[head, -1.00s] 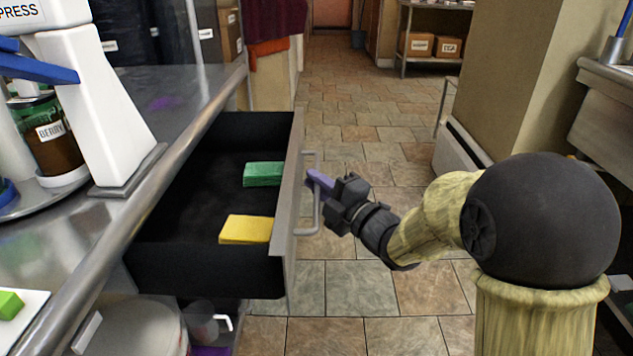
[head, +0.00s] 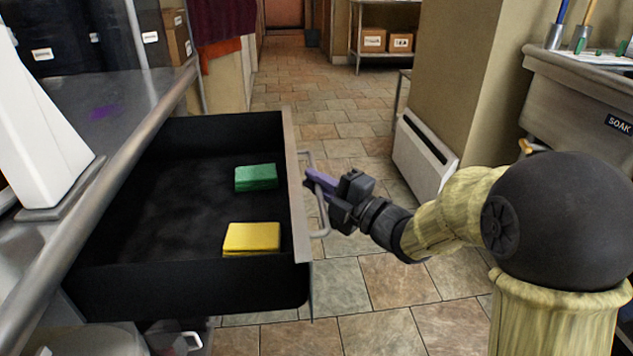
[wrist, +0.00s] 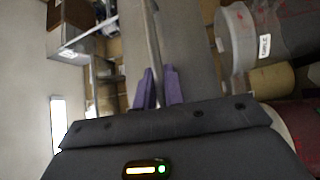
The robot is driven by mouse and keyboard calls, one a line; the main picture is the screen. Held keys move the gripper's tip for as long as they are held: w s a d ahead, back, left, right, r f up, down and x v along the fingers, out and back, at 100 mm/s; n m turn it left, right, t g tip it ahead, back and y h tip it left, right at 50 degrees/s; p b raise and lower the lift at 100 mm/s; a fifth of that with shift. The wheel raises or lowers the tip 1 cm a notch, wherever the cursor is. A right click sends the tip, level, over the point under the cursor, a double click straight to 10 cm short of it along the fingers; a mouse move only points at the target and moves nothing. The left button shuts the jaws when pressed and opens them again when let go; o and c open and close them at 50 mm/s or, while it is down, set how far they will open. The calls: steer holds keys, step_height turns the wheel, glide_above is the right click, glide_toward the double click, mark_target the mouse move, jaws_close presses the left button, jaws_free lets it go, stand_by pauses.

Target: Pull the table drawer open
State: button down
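The table drawer (head: 299,230) is black inside with a grey metal front and stands far out from under the steel table (head: 130,110) in the head view. Its grey bar handle (head: 325,222) is on the outer face. My gripper (head: 313,180) reaches the handle from the right, with its purple fingers at the bar. In the wrist view the handle bar (wrist: 153,45) runs between the two purple fingers of my gripper (wrist: 158,88), which look closed on it. The exact contact is partly hidden.
A green sponge-like block (head: 256,177) and a yellow one (head: 252,238) lie in the drawer. A white stand (head: 50,130) is on the table. A white wall heater (head: 424,155) and a sink (head: 575,105) are at the right. The tiled floor between is clear.

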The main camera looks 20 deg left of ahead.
steer(key=c, duration=1.5)
jaws_free()
steer(key=p+v, duration=0.3)
steer(key=v, duration=1.4)
steer(key=shift+d+f, duration=0.15)
steer(key=shift+d, duration=0.05)
